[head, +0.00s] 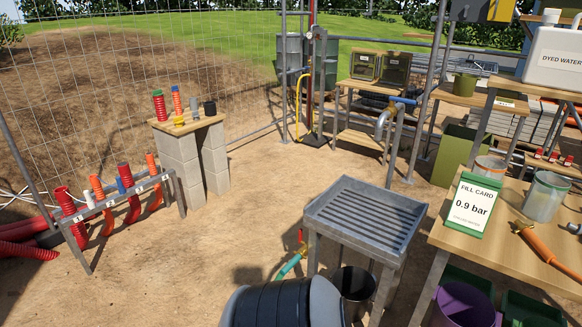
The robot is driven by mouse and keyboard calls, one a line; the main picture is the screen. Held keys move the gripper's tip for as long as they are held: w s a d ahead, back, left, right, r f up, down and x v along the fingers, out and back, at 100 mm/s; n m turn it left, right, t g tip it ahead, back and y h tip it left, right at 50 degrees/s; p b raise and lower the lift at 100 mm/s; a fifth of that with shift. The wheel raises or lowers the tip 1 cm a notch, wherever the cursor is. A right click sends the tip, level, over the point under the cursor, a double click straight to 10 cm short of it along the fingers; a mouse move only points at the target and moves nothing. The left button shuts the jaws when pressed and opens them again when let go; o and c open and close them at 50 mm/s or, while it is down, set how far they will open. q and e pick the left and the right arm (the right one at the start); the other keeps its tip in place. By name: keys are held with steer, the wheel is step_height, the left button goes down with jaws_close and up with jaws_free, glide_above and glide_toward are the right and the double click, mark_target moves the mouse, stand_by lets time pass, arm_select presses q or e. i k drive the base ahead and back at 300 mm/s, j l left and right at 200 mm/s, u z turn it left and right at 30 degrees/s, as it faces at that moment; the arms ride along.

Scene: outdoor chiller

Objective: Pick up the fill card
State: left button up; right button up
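The fill card (472,206) is a white card with green bands at top and bottom, reading "FILL CARD 0.9 bar". It stands tilted on the near left part of the wooden table (519,257) at the right. Smaller print at its foot is too small to read. Nothing stands in front of it. Neither of my grippers shows in the head view.
Open dirt lies left.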

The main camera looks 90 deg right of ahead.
mark_target(475, 198)
steer(key=l+z, duration=0.1)
steer(key=z, duration=4.65)
